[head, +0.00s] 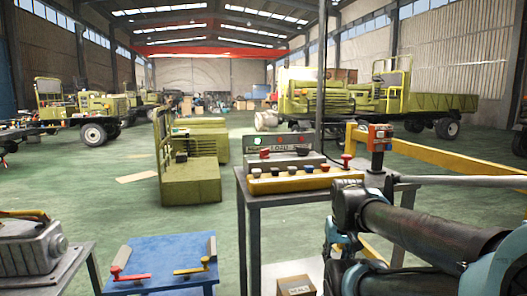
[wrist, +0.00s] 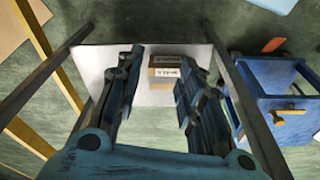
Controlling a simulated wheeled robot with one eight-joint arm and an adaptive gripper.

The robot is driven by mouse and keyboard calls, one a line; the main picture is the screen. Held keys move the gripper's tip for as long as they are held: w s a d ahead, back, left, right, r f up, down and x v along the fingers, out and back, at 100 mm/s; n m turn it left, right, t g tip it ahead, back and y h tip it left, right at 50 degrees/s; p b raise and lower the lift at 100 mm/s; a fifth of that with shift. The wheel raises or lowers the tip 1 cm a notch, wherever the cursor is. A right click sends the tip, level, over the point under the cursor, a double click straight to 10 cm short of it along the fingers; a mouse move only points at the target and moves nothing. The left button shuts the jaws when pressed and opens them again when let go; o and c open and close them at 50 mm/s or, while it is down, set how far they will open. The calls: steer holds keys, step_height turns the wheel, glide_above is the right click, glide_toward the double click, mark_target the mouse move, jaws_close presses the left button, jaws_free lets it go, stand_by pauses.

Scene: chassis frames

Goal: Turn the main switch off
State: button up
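A control console (head: 290,180) stands on a dark metal table (head: 241,200) in the head view. It carries a row of knobs and buttons, a raised panel (head: 286,143) with a green button, and a red-topped knob (head: 347,158) at its right end. A small red and grey switch box (head: 380,135) stands on a post right of the console. I cannot tell which of these is the main switch, nor its position. My gripper (wrist: 162,52) is open and empty in the wrist view, pointing down over a white lower shelf (wrist: 105,62). My arm fills the lower right of the head view.
A cardboard box (head: 297,287) sits on the low shelf. A yellow rail (head: 440,161) runs behind the console. Green floor is open between vehicles.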

step_height(320, 180, up, 2)
step_height(320, 180, up, 40)
steer(key=f+m+t+h, duration=0.1)
steer(key=m+t+h, duration=0.1)
steer(key=m, duration=0.4)
glide_above(264, 154)
steer(key=s+a, duration=0.3)
steer(key=s, duration=0.1)
steer(key=x, duration=1.6)
steer(key=shift+d, duration=0.1)
jaws_close()
